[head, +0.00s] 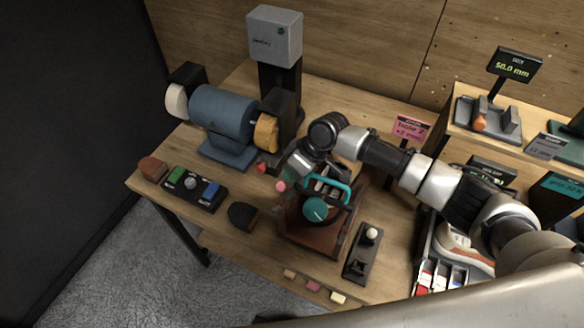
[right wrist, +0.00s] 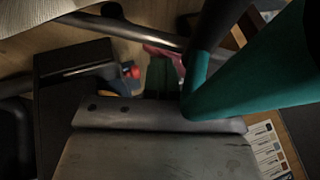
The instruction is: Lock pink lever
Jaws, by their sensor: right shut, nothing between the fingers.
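A small pink ball-shaped knob (head: 281,186), which looks like the pink lever's end, shows at the left of a brown clamp fixture (head: 290,224). In the right wrist view a pink piece (right wrist: 163,53) shows partly behind metal parts. My right gripper (head: 294,172) is shut and empty, reaching down just above and right of the pink knob. Whether it touches the knob cannot be told. A teal handle (head: 331,183) and a round teal dial (head: 315,209) sit on the fixture close to the gripper. The teal handle (right wrist: 245,75) fills the right of the wrist view. My left gripper is not in view.
A blue grinder (head: 221,112) with wheels stands behind left. A button box (head: 194,189) and a dark brush (head: 242,216) lie left of the fixture. A black switch block (head: 361,252) is at its right. Small colored blocks (head: 313,286) lie along the front edge.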

